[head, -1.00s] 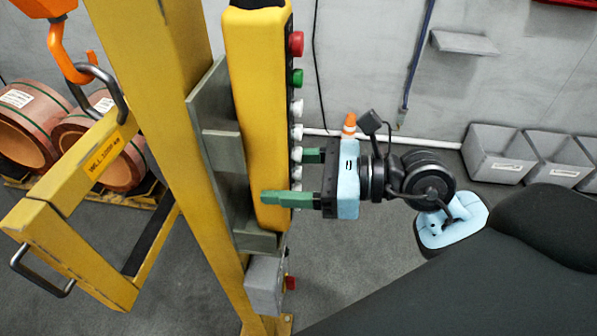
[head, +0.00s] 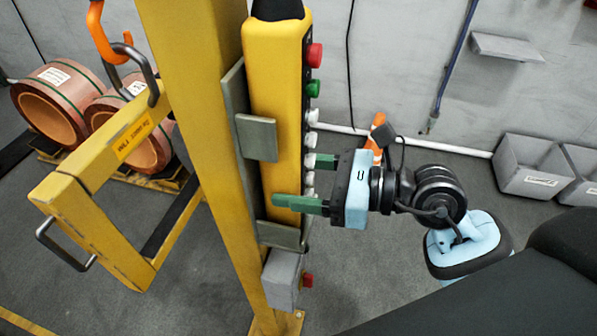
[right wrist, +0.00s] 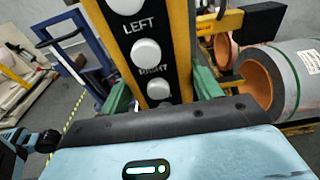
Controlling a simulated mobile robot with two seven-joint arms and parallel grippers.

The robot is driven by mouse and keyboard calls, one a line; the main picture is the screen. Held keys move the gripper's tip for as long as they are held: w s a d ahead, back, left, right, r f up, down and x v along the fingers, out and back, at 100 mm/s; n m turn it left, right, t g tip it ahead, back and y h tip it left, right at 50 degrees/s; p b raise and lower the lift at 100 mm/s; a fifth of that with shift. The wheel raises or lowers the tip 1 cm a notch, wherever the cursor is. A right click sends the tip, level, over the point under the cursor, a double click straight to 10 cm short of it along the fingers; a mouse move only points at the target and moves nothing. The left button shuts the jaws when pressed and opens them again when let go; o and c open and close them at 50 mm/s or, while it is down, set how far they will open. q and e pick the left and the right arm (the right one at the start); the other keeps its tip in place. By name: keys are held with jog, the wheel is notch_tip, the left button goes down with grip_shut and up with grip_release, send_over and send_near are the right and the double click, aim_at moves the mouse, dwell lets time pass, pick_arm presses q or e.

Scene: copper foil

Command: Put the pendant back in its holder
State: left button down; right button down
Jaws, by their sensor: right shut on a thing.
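The yellow pendant (head: 275,75) stands upright, with a red, a green and several white buttons along its right side. My right gripper (head: 297,180) is shut on its lower part, with one green finger across the near face. In the right wrist view the fingers (right wrist: 160,90) lie either side of the button panel. The grey metal holder (head: 237,100) is fixed to the yellow post. Its side tab (head: 257,138) overlaps the pendant's near face, and its bottom lip (head: 280,236) is at the pendant's lower end. I cannot tell whether the pendant rests on the lip. My left gripper is not in view.
The yellow post (head: 195,60) and lifting frame (head: 95,175) stand left of the pendant. Copper coils (head: 50,100) lie behind on the left. A grey box (head: 283,278) sits below the holder. Grey bins (head: 530,165) line the wall at right.

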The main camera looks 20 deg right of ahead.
dwell(0.4)
jog(key=c, duration=0.5)
grip_release()
jog(key=shift+f, duration=0.1)
jog(key=shift+o, duration=1.3)
jog(key=shift+f, duration=0.15)
jog(key=shift+s+d, duration=0.1)
